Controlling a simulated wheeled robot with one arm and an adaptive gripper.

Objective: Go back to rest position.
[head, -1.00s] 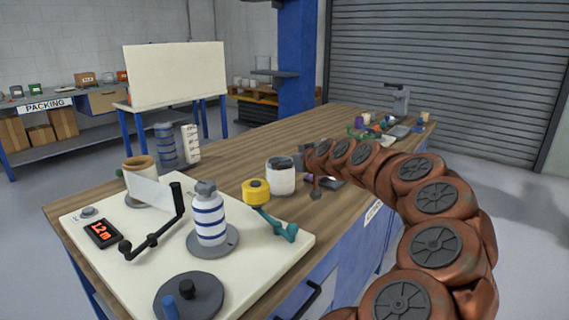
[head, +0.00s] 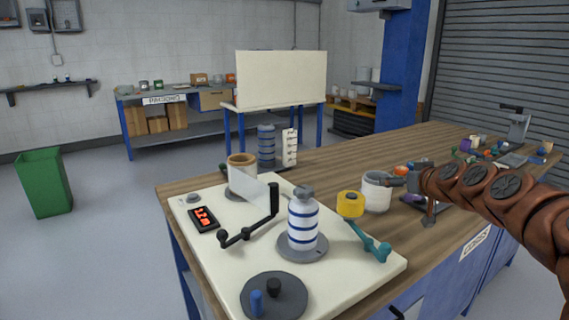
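My copper-coloured arm comes in from the right edge in the head view. Its end, my gripper (head: 408,178), is above the wooden bench (head: 345,160), just right of a white cup (head: 375,193). The gripper appears small and partly edge-on, so I cannot tell whether its fingers are apart or whether it touches the cup. I see nothing clearly held in it.
Small items crowd the bench's far right. Open floor (head: 90,250) lies left, with a green bin (head: 45,182).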

